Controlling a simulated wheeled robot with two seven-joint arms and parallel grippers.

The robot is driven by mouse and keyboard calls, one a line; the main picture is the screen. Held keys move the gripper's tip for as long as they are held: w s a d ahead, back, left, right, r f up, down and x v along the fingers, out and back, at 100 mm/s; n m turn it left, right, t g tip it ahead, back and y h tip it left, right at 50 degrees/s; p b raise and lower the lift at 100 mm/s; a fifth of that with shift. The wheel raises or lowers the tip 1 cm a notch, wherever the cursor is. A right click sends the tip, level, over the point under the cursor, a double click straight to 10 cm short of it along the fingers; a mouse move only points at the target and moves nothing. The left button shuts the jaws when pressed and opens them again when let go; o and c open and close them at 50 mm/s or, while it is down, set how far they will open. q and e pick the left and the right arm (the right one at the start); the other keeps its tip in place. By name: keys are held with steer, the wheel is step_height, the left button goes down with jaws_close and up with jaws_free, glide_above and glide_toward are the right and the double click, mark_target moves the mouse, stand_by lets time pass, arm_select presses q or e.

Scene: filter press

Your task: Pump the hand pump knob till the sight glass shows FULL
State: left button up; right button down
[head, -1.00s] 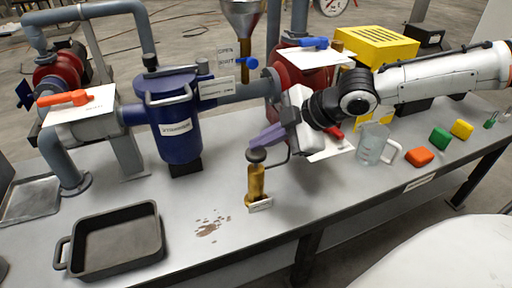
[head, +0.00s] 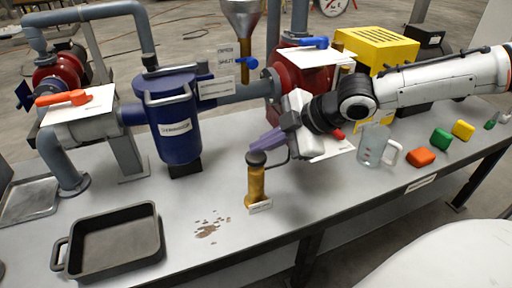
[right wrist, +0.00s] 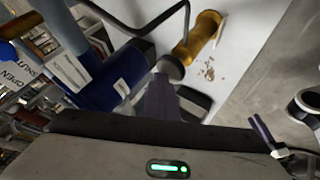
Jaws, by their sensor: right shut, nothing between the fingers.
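The hand pump (head: 256,187) is a small upright brass cylinder on the bench, with a dark round knob (head: 256,159) on top; in the right wrist view the knob (right wrist: 171,67) is just past my fingertips. My right gripper (head: 262,143), with purple fingers, is shut and empty, its tips just above the knob; I cannot tell whether they touch it. What looks like my left gripper (right wrist: 262,131) shows small at the right of the right wrist view, jaw state unclear. I cannot pick out a readable sight glass.
A blue strainer (head: 175,125) stands left of the pump, and a black tray (head: 113,242) sits at the front left. Bench around the rust-brown stain (head: 208,228) is free.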

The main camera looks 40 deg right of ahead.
mark_target(262, 157)
steer(key=shift+f+b, duration=0.35)
steer(key=shift+f, duration=0.3)
steer(key=shift+r, duration=0.2)
stand_by(0.3)
steer(key=shift+r+p, duration=0.95)
steer(key=shift+p, duration=0.3)
step_height(262, 157, up, 2)
steer(key=shift+r+p, duration=0.2)
steer(key=shift+p, duration=1.05)
steer(key=shift+r, duration=0.1)
steer(key=shift+r+p, duration=0.5)
steer(key=shift+p, duration=0.1)
step_height(262, 157, up, 4)
steer(key=p, duration=0.4)
